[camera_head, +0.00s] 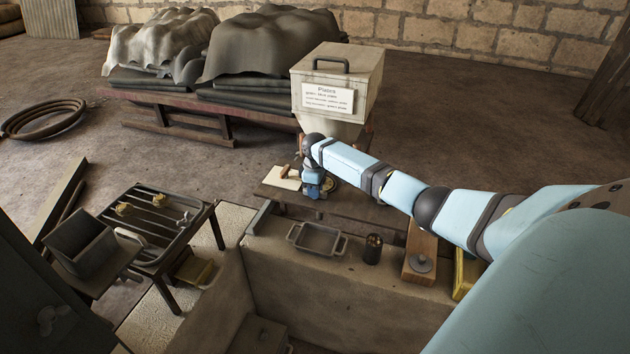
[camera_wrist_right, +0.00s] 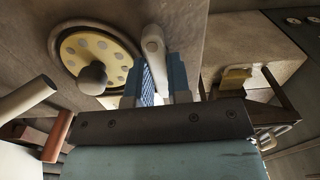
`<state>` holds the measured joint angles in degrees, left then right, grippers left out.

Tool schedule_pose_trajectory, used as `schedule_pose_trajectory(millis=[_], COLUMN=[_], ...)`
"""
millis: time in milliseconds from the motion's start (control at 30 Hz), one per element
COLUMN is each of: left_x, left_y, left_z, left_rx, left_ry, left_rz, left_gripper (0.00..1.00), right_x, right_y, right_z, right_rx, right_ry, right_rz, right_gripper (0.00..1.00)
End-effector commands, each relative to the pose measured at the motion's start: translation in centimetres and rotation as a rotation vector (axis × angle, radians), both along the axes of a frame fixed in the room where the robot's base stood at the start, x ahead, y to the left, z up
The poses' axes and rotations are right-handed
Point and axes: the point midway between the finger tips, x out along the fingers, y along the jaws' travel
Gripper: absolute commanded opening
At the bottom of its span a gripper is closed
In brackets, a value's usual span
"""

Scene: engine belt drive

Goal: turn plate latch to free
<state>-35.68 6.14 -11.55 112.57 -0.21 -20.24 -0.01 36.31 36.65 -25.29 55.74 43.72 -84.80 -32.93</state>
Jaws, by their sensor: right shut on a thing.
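A round cream plate (camera_wrist_right: 84,62) with a ring of holes and a dark knob (camera_wrist_right: 92,78) sits in a dark rim on a grey-brown surface in the right wrist view. A pale, round-ended bar (camera_wrist_right: 153,48), which looks like the plate latch, stands just right of the rim. My right gripper (camera_wrist_right: 154,82) is shut on this latch, with a blue finger on each side of it. In the head view my right gripper (camera_head: 316,188) is low below the box marked "Plates" (camera_head: 360,95); the latch cannot be made out there. My left gripper is not in view.
A pale cylinder (camera_wrist_right: 25,99) and a red-brown handle (camera_wrist_right: 57,137) are close at the wrist view's left. In the head view, a tray (camera_head: 317,254), a dark cup (camera_head: 372,250) and a wooden block (camera_head: 420,272) stand on the near ledge. A rack table (camera_head: 150,228) is at left.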

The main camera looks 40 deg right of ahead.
Motion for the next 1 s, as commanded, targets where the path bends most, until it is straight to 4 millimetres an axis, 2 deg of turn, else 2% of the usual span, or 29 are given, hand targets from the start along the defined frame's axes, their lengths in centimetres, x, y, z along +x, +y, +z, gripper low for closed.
schedule_pose_trajectory(millis=[667,700,800,1000], left_x=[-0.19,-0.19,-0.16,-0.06], left_y=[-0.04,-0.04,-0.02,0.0], left_z=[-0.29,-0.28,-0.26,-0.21], left_rx=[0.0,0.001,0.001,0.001], left_ry=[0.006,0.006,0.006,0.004], left_rz=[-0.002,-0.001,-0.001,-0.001], left_gripper=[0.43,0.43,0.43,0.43], right_x=[0.04,0.05,0.04,0.02], right_y=[-0.11,-0.11,-0.09,-0.04], right_z=[0.13,0.13,0.11,0.06], right_rx=[-0.001,-0.001,-0.001,0.0], right_ry=[-0.002,-0.002,-0.002,-0.001], right_rz=[-0.062,-0.061,-0.061,-0.06], right_gripper=[0.0,0.25,0.44,0.44])
